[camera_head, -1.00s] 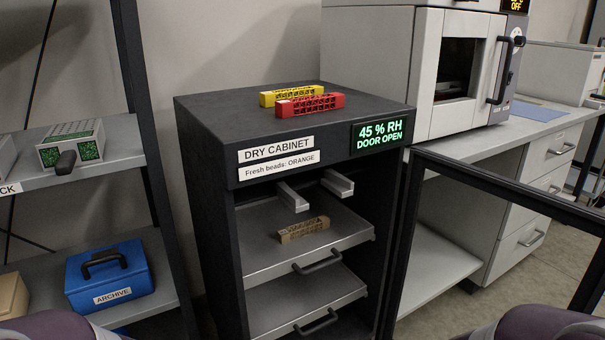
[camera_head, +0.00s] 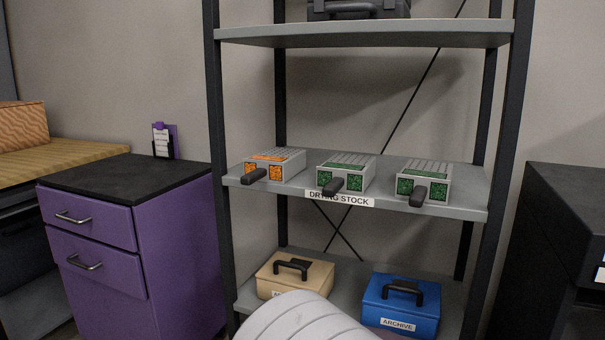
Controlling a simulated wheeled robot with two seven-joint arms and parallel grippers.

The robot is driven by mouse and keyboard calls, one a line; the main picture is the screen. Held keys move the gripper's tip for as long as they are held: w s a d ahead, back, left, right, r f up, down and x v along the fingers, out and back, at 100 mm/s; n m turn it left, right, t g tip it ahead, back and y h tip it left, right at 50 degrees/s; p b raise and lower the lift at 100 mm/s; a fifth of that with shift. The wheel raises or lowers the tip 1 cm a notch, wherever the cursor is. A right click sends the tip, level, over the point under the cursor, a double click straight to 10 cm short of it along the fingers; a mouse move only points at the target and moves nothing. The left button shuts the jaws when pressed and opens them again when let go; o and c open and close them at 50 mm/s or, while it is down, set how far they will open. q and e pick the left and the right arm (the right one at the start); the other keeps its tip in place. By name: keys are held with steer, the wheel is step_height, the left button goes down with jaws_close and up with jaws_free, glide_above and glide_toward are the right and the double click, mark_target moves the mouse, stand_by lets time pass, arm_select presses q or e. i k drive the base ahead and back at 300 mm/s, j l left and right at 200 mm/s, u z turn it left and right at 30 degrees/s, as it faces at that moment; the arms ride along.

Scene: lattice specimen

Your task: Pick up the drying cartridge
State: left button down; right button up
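Three drying cartridges stand side by side on the middle shelf (camera_head: 460,205) of a rack, above a label reading as drying stock. The left cartridge (camera_head: 284,162) shows orange beads. The middle cartridge (camera_head: 352,173) and the right cartridge (camera_head: 432,178) show green beads. Each is a pale grey box with a ribbed top and a dark handle pointing toward me over the shelf's front edge. Neither of my grippers is in view. A white rounded part, seemingly mine, shows at the bottom centre.
A beige box (camera_head: 310,271) and a blue box marked ARCHIVE (camera_head: 385,312) stand on the lower shelf. A black case (camera_head: 350,10) sits on the top shelf. A purple drawer cabinet (camera_head: 180,250) stands left of the rack, a dark cabinet (camera_head: 560,250) right of it.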

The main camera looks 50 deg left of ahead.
mark_target(274, 164)
steer(key=u, duration=1.95)
steer(key=i+j, duration=0.1)
steer(key=j, duration=0.15)
